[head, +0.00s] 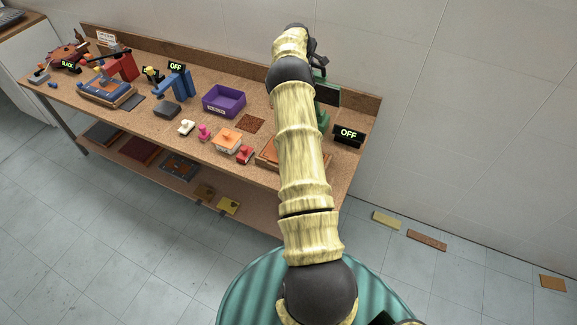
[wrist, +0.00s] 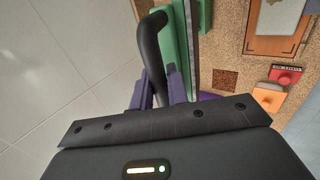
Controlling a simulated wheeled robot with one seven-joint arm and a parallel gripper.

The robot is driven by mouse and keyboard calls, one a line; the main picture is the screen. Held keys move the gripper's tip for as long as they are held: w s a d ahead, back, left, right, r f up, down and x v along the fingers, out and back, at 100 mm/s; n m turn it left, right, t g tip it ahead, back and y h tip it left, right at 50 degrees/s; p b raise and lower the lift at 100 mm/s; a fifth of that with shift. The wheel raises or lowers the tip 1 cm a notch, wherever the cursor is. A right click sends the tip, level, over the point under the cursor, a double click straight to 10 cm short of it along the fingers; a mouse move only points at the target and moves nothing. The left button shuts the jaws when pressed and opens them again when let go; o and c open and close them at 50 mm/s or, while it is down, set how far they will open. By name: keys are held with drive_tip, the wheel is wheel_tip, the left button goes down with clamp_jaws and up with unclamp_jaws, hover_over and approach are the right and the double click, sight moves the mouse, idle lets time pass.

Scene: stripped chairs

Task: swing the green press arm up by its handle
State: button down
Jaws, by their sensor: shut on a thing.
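The green press arm (wrist: 176,40) runs up the wrist view, with a black curved handle (wrist: 152,45) on its left side. My gripper (wrist: 155,88) has its purple fingers on both sides of the handle's lower part and is shut on it. In the head view my gripper (head: 317,52) is a dark shape at the back right of the bench. The green press (head: 323,116) shows there only in part, behind my arm. The handle cannot be made out clearly in that view.
The bench (head: 150,115) holds a purple bin (head: 223,100), a red stamp (head: 245,154), an orange block (head: 227,140) and a black OFF sign (head: 348,134) at its right end. A wall stands behind.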

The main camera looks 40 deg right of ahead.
drive_tip(key=s+a+f+b, duration=0.2)
drive_tip(key=a+b, duration=0.3)
drive_tip(key=b, duration=0.5)
drive_tip(key=shift+s+f+h, duration=0.35)
drive_tip(key=shift+h, duration=0.05)
drive_tip(key=shift+b, duration=0.3)
drive_tip(key=s+a+f+t+h+b, duration=0.1)
drive_tip(key=a+f+b, duration=0.3)
drive_tip(key=b, duration=0.8)
drive_tip(key=shift+s+a+f+b, duration=0.2)
drive_tip(key=shift+s+a+b, duration=0.2)
drive_tip(key=shift+s+a, duration=0.45)
drive_tip(key=shift+d, duration=0.1)
drive_tip(key=shift+h, duration=0.3)
